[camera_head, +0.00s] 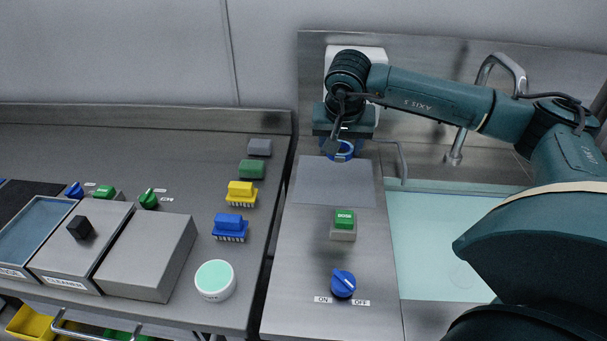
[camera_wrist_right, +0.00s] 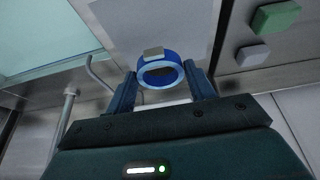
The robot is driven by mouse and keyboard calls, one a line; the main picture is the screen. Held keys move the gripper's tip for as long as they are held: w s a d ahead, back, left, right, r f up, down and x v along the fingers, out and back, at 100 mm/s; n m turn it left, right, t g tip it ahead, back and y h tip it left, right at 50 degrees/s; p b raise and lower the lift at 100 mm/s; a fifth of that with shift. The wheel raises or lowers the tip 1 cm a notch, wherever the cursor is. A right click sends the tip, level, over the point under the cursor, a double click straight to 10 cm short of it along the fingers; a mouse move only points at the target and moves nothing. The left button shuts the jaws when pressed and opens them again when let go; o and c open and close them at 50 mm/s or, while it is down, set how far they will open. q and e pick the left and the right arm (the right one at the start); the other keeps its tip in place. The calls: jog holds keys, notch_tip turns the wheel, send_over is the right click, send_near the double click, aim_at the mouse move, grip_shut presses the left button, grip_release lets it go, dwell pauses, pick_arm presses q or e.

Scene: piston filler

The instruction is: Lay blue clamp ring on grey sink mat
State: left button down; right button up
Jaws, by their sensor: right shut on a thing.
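The blue clamp ring (camera_head: 346,154) is at the far edge of the grey sink mat (camera_head: 334,184) in the head view, below my right gripper (camera_head: 342,146). In the right wrist view the ring (camera_wrist_right: 172,74) sits between the two fingers of my right gripper (camera_wrist_right: 160,80), which is shut on it. A small pale grey block shows on the ring's rim. The mat is flat and bare; a pale panel (camera_wrist_right: 150,22) behind the ring in the wrist view looks like it. I cannot tell the ring's height above the surface. My left gripper is out of view.
A green button (camera_head: 344,219) and a blue ON/OFF knob (camera_head: 343,284) stand nearer on the steel counter. A thin bent pipe (camera_head: 402,160) and the pale sink basin (camera_head: 440,240) lie to the right. Brushes (camera_head: 241,194) and a white tub (camera_head: 215,281) are on the left counter.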

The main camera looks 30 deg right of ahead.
send_over(334, 187)
jog(key=s, duration=0.1)
jog(key=f, duration=0.5)
jog(key=shift+s+a, duration=0.15)
jog(key=shift+a, duration=0.2)
notch_tip(334, 187, down, 4)
jog(key=shift+f, duration=0.4)
jog(key=shift+f, duration=0.1)
jog(key=o, duration=0.5)
jog(key=shift+f, duration=0.1)
jog(key=o, duration=0.5)
